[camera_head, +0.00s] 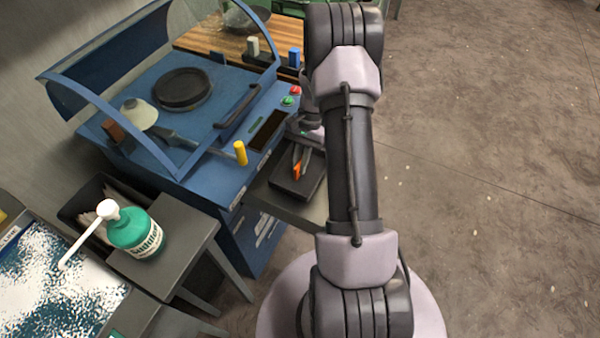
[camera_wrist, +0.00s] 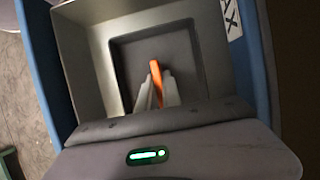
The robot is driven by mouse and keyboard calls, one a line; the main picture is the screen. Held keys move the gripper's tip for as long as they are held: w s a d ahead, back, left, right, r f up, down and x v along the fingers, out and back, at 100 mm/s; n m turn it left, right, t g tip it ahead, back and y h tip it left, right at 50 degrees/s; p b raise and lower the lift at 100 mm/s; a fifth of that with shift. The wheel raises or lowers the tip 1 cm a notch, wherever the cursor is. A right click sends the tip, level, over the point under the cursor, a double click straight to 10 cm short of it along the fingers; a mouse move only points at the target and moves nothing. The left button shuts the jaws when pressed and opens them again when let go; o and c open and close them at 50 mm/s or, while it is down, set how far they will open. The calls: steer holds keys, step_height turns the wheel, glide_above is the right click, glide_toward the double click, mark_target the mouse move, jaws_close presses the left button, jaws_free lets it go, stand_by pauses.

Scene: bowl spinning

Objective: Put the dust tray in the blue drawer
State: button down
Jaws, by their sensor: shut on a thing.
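The dust tray (camera_head: 284,187) is a dark, shallow, square tray with an orange upright part (camera_head: 297,172), seen right of the blue machine. My gripper (camera_head: 300,162) reaches down over it, its two pale fingers shut on the orange part. In the wrist view my gripper (camera_wrist: 157,90) shows the same hold, with the dark tray (camera_wrist: 125,65) behind the fingers. Around the tray is the grey inside of the open drawer (camera_wrist: 85,50), edged in blue. I cannot tell whether the tray touches the drawer's floor. My gripper hides the tray's near part.
The blue machine (camera_head: 150,85) has a clear curved hood, a dark round plate and a yellow knob (camera_head: 240,152). A green pump bottle (camera_head: 135,236) stands on a grey side table at the lower left. The floor on the right is clear.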

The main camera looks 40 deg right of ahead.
step_height(320, 180, down, 3)
steer(key=shift+f+b, duration=0.1)
steer(key=shift+b, duration=0.3)
steer(key=shift+r, duration=0.25)
steer(key=shift+f, duration=0.15)
steer(key=c, duration=1.5)
jaws_free()
